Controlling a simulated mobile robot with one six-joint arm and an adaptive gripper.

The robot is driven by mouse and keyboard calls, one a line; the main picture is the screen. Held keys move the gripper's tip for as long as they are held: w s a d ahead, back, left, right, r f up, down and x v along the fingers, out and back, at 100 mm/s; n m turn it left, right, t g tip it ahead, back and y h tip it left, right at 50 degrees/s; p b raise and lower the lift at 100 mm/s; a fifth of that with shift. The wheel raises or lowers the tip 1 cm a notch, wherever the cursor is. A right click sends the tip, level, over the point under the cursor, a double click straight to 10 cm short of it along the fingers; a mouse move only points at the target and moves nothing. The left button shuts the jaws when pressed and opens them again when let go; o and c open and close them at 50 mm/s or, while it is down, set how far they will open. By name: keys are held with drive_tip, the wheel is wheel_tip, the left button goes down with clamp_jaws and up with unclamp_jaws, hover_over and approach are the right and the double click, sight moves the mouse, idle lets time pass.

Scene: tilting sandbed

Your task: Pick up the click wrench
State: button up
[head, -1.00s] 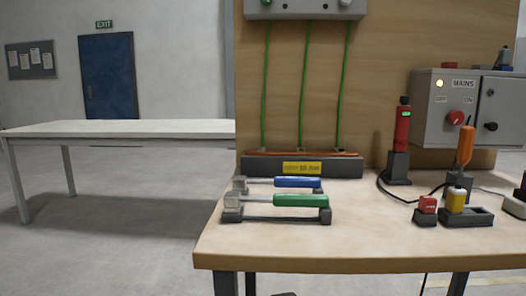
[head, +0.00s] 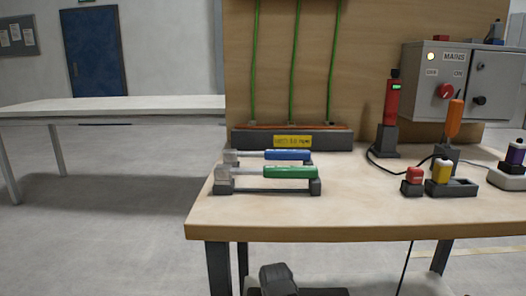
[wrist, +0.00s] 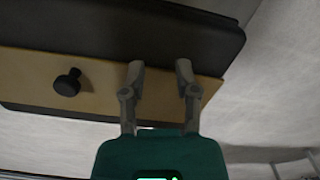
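Two wrenches with pale square heads lie side by side on dark rests at the left of the workbench. The nearer has a green handle (head: 290,172), the farther a blue handle (head: 287,155). The frames do not show which is the click wrench. My gripper shows in the wrist view (wrist: 159,68), its two grey fingers apart with nothing between them. No wrench shows in the wrist view. In the head view, a dark part at the bottom edge, below the bench front, looks like my own arm.
The wooden workbench (head: 350,218) has clear room in front of the wrenches. A dark block with a yellow label (head: 292,141) stands behind them. A red tool (head: 391,110), an orange-handled tool (head: 454,117) and small red (head: 413,175) and yellow (head: 442,170) items stand right.

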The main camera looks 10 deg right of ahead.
idle(0.6)
wheel_tip(320, 180, up, 14)
drive_tip(key=p, duration=1.4)
